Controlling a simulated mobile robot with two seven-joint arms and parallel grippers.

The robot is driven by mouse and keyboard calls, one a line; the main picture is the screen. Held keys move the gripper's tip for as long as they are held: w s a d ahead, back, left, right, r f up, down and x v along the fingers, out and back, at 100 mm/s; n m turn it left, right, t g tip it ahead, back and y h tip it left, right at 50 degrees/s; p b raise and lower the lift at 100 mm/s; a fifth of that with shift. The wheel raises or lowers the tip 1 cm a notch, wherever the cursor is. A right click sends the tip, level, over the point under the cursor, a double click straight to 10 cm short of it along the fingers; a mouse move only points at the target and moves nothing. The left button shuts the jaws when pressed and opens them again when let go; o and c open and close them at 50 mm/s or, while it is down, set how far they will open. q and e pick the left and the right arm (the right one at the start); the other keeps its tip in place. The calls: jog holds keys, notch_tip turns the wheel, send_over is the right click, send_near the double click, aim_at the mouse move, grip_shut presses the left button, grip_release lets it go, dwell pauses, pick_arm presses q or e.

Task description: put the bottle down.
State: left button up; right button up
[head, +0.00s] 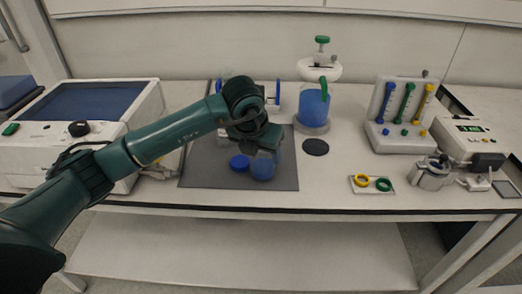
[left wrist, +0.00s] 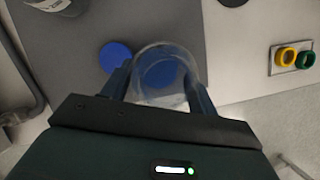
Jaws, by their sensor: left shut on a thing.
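A clear bottle (head: 263,166) with blue contents is over the dark grey mat (head: 210,175). My left gripper (head: 262,148) is shut on it from above and behind. In the left wrist view the bottle (left wrist: 160,72) sits between the two fingers of the gripper (left wrist: 160,92). A round blue cap (head: 239,162) lies on the mat beside the bottle, to its left; it also shows in the left wrist view (left wrist: 115,56). I cannot tell whether the bottle's base touches the mat. My right gripper is in neither view.
A reactor vessel with blue liquid (head: 313,105) stands behind right, a black disc (head: 315,147) before it. A plate with yellow and green rings (head: 371,184) lies near the front edge. A white machine (head: 80,110) stands left. The mat's front left is clear.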

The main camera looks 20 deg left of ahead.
pick_arm(q)
jog(key=shift+f, duration=0.1)
jog(key=o, duration=1.2)
